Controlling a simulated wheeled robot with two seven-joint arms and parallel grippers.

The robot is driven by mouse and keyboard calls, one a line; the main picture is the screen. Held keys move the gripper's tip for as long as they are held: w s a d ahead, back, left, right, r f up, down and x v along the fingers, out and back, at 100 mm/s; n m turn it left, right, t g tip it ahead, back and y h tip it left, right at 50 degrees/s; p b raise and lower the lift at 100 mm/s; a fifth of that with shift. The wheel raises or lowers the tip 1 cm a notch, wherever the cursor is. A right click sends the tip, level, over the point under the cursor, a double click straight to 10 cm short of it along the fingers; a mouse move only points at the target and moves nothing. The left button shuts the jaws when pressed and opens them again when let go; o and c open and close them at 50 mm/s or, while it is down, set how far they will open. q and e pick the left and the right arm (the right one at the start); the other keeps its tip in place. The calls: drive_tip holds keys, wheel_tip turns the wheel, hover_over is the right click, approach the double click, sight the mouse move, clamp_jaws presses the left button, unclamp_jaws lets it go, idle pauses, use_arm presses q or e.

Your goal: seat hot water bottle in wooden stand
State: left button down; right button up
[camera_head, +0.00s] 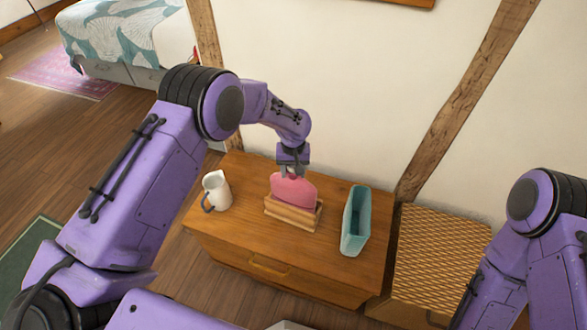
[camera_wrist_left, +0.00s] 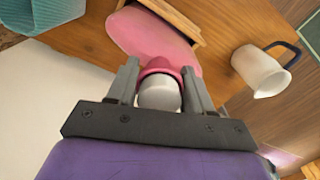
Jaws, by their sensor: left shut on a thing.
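The pink hot water bottle (camera_head: 293,189) stands upright with its lower part inside the wooden stand (camera_head: 291,217) on the wooden chest. My left gripper (camera_head: 292,171) is above it, shut on its neck. In the left wrist view the fingers (camera_wrist_left: 160,88) hold the neck from both sides, with the white stopper between them. The bottle's pink body (camera_wrist_left: 150,42) stretches away to the stand (camera_wrist_left: 185,18), whose edge shows beside it. The bottle's bottom edge is hidden by the stand's front. My right gripper is out of view; only my right arm shows.
A white jug (camera_head: 216,191) with a dark handle stands left of the stand. A teal open holder (camera_head: 356,222) stands to the right. A woven-top cabinet (camera_head: 436,254) adjoins the chest (camera_head: 335,275). The wall is close behind. Bare chest top lies in front.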

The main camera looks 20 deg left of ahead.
use_arm(q)
drive_tip(key=shift+f, duration=0.1)
drive_tip(key=shift+c, duration=2.3)
unclamp_jaws()
drive_tip(key=shift+r, duration=0.45)
wheel_tip(320, 180, up, 11)
drive_tip(key=shift+r+b, duration=0.2)
drive_tip(key=shift+b, duration=0.85)
